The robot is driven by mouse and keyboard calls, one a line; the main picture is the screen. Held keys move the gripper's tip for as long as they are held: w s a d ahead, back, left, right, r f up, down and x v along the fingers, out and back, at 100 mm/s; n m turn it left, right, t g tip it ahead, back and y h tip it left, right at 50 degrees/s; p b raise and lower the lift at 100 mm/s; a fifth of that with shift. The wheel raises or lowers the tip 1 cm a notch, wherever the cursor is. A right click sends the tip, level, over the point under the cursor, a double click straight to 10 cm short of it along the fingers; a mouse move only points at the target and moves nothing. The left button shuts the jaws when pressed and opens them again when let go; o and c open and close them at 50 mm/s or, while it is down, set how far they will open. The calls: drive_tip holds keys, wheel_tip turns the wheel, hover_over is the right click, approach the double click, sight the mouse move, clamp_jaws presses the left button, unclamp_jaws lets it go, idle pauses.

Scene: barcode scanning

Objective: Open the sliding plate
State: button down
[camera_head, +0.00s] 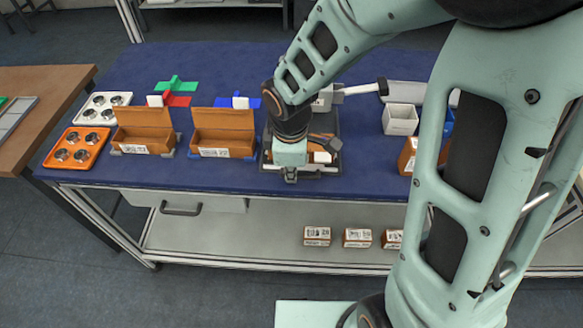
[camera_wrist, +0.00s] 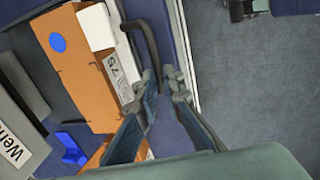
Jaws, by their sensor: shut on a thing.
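My gripper (camera_head: 290,176) is at the front edge of a dark fixture (camera_head: 334,122) near the middle of the blue table. In the wrist view, my gripper (camera_wrist: 166,76) is shut on the lower end of a bent black handle (camera_wrist: 150,38). The handle runs along the front edge beside an orange box (camera_wrist: 82,70) with a white label. A small part of the orange box shows beside my gripper in the head view (camera_head: 333,142). My wrist hides much of the fixture, and I cannot tell how far the sliding plate is open.
Two open orange bins (camera_head: 143,133) (camera_head: 223,133) stand left of the fixture. An orange tray (camera_head: 92,136) and a white tray (camera_head: 96,113) hold round metal parts. A white container (camera_head: 400,119) stands to the right. Several small boxes (camera_head: 317,236) lie on the lower shelf.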

drive_tip(key=shift+w, duration=0.1)
drive_tip(key=c, duration=2)
unclamp_jaws()
drive_tip(key=shift+c, duration=0.2)
drive_tip(key=shift+r, duration=0.1)
wheel_tip(320, 180, up, 7)
drive_tip(key=s, duration=0.1)
drive_tip(key=shift+s, duration=0.25)
drive_tip(key=shift+w+r, duration=0.1)
